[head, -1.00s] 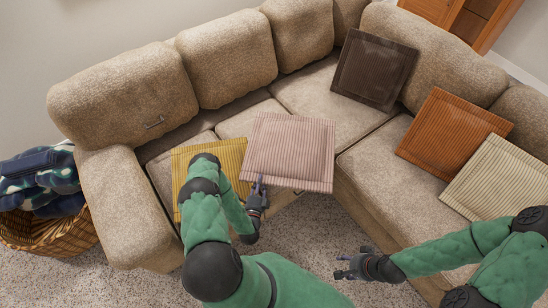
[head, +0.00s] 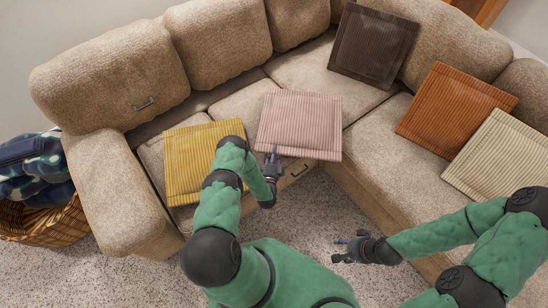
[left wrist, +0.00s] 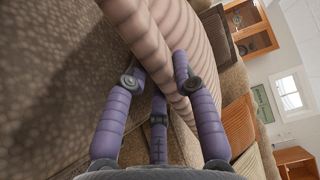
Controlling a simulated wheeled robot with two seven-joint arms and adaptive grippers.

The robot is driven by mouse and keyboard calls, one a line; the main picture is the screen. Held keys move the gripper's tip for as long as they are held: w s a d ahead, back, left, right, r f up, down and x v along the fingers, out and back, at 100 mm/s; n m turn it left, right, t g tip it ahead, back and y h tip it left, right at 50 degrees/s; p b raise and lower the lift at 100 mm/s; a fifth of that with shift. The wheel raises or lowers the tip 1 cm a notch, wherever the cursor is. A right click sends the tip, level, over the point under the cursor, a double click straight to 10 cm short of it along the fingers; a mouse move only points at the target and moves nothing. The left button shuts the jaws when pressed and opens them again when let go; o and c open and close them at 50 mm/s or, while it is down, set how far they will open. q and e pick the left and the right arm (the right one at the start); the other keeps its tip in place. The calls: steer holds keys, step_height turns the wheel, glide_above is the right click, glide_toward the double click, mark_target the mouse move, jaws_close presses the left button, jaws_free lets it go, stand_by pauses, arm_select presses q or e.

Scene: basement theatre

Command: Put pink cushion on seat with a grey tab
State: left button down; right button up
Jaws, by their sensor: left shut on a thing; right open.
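The pink ribbed cushion (head: 300,122) is over the middle seat of the sofa's left section. My left gripper (head: 272,165) is shut on its near left edge. In the left wrist view, the purple fingers (left wrist: 158,72) are on either side of the pink ribbed cushion (left wrist: 165,30). I cannot tell whether the cushion rests fully on the seat. My right gripper (head: 349,249) is open and empty above the carpet.
A yellow cushion (head: 200,160) lies on the seat to the left. A dark brown cushion (head: 373,43) is in the sofa corner. Orange (head: 455,106) and cream (head: 502,158) cushions are on the right section. A wicker basket (head: 50,225) stands at the far left.

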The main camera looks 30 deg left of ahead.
arm_select(q)
steer(key=shift+f+b, duration=1.35)
steer(key=shift+f, duration=0.15)
steer(key=shift+f, duration=0.2)
steer(key=c, duration=1)
jaws_free()
